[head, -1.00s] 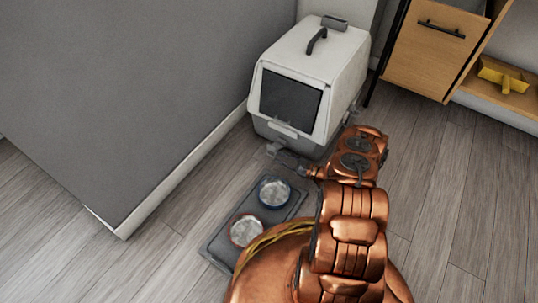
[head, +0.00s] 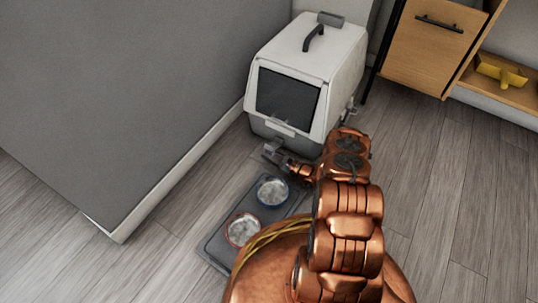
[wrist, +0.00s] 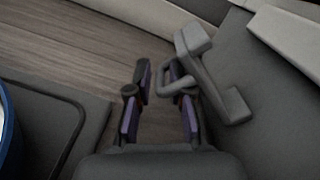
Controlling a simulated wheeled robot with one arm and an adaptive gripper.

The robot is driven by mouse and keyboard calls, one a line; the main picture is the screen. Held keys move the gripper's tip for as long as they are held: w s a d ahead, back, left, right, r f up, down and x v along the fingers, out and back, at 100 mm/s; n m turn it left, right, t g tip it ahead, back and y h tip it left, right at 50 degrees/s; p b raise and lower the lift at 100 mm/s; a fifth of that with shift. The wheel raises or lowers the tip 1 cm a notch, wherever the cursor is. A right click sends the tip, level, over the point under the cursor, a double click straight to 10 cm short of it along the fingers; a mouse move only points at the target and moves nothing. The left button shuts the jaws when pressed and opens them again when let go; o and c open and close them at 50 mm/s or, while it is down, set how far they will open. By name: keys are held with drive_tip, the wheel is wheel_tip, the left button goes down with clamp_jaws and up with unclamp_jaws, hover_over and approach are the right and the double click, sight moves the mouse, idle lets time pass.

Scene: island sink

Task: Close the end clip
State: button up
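The pet carrier (head: 345,65) stands on the floor, with a pale top, dark front window and grey base. In the wrist view a grey clip (wrist: 213,76) juts out from the carrier's dark grey base (wrist: 265,100), with a looped end and a bent arm. My gripper (wrist: 158,103) is open, its two purple-padded fingers apart, with nothing held between them. Its right finger is beside the clip's loop and overlaps it in the picture; I cannot tell whether they touch. In the head view my gripper (head: 275,152) is low before the carrier's front, and the clip cannot be made out there.
A grey feeding mat (head: 222,240) with a blue-rimmed bowl (head: 272,190) and a red-rimmed bowl (head: 242,229) lies just in front of the carrier. A grey island wall (head: 110,100) rises at left. A wooden cabinet (head: 425,55) is at back right. The floor at right (head: 455,190) is clear.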

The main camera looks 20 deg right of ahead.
clamp_jaws()
idle(0.7)
